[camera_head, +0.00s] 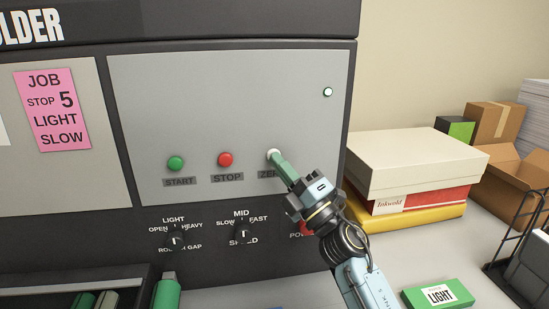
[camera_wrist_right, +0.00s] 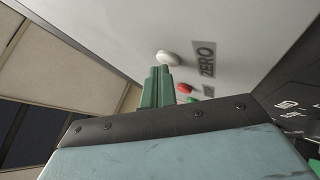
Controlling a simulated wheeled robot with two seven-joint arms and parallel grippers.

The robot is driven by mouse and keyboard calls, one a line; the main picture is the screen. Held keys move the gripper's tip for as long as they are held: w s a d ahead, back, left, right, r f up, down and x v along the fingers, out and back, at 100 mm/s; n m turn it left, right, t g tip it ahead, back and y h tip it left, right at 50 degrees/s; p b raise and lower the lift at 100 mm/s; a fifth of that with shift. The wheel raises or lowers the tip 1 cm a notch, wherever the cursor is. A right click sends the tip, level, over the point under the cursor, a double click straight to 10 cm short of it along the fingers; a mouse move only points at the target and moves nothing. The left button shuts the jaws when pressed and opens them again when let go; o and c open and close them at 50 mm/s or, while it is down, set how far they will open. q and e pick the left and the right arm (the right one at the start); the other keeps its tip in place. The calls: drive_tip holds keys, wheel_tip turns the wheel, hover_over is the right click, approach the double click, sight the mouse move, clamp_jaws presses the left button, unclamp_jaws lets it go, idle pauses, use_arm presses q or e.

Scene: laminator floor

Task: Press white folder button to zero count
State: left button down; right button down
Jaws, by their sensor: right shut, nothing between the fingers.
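The white button (camera_head: 273,154) sits on the grey panel of the folder above the ZERO label, to the right of the green START button (camera_head: 176,163) and the red STOP button (camera_head: 225,160). My right gripper (camera_head: 278,161) is shut and empty, with its green fingertips at the white button. In the right wrist view the white button (camera_wrist_right: 173,59) shows just beyond the fingertips (camera_wrist_right: 160,72). I cannot tell whether they touch it or whether it is pressed in. My left gripper is not in view.
Below the buttons are two black knobs, LIGHT/HEAVY (camera_head: 175,239) and SPEED (camera_head: 243,232); my right arm partly covers a red power control (camera_head: 307,229). A pink job note (camera_head: 53,110) is on the left. Stacked boxes (camera_head: 420,160) and a green LIGHT pack (camera_head: 438,294) lie at right.

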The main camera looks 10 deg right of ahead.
drive_tip(key=shift+s, duration=0.15)
drive_tip(key=shift+s+p, duration=0.4)
drive_tip(key=shift+s, duration=0.35)
drive_tip(key=s+p, duration=0.1)
drive_tip(key=s, duration=0.4)
drive_tip(key=shift+p, duration=0.35)
